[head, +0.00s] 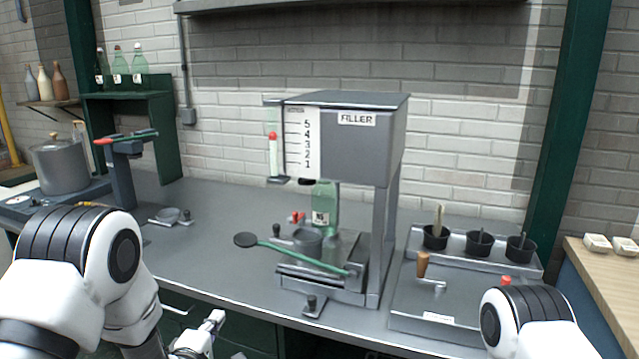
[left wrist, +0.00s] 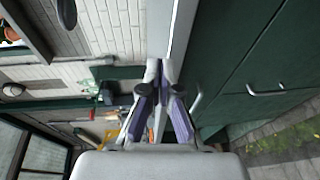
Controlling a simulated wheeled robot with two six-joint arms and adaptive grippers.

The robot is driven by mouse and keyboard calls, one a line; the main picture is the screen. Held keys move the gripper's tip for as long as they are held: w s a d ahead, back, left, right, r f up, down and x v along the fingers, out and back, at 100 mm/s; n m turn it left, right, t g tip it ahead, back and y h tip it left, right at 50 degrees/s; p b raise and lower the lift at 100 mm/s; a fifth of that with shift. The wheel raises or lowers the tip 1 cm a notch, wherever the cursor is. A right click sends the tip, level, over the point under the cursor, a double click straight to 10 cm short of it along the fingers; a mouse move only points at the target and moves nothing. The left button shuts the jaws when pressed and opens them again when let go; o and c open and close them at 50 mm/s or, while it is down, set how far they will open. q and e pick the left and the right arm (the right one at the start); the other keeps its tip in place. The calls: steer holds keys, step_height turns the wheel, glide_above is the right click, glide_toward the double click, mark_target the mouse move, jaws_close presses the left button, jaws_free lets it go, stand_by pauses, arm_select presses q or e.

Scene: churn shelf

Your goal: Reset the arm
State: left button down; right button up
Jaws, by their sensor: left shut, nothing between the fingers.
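My left gripper (head: 212,324) is low in the head view, in front of the bench's front edge and below its top. In the left wrist view its fingers (left wrist: 158,74) come together at the tips with nothing between them. My left arm comes in from the lower left with its white and black links bent. Part of my right arm shows at the lower right of the head view, and its gripper is out of the picture.
The grey bench top (head: 205,258) holds the filler machine (head: 345,140) with a green bottle (head: 325,203) in it. A grey pot (head: 60,165) stands at the left. A tray (head: 440,310) with black cups lies at the right. Green cabinet doors (left wrist: 240,60) show below the bench.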

arm_select(q)
steer(key=s+a+f+m+g+y, duration=0.15)
steer(key=s+f+g, duration=0.65)
steer(key=s+f, duration=1.05)
steer(key=s+a+f+m+g, duration=0.1)
steer(key=s+f+m+g, duration=0.2)
steer(key=s+m, duration=0.4)
steer(key=s+f+m+g, duration=0.4)
steer(key=s+m, duration=0.3)
steer(key=s, duration=0.7)
steer(key=shift+s+a+m+g, duration=0.3)
steer(key=shift+a+m+g, duration=0.1)
steer(key=shift+g, duration=0.5)
